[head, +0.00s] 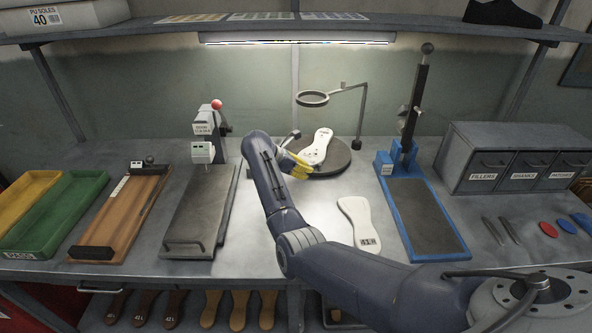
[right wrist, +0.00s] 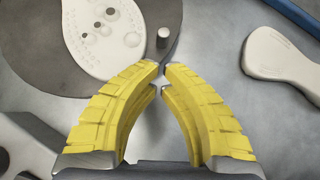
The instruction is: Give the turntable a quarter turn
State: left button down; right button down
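The turntable (head: 340,166) is a dark round disc at the back middle of the bench. A white sole mould (head: 316,147) with small holes lies on it. In the right wrist view the turntable (right wrist: 30,70) fills the upper left, with the white mould (right wrist: 85,45) on it. A short grey upright peg (right wrist: 163,38) shows at the disc's right edge. My right gripper (head: 309,172) is at the disc's near-left side. Its yellow fingertips (right wrist: 161,68) nearly meet, with nothing visible between them, just short of the peg. My left gripper is out of view.
A ring magnifier (head: 313,98) on a stand rises behind the turntable. A loose white sole (head: 358,222) lies in front of it. A blue-based press (head: 425,220) stands right, a grey-plated station (head: 200,215) left. Drawers (head: 515,160) are at the far right.

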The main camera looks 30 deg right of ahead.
jog(key=shift+d, duration=1.15)
jog(key=shift+s+d, duration=0.1)
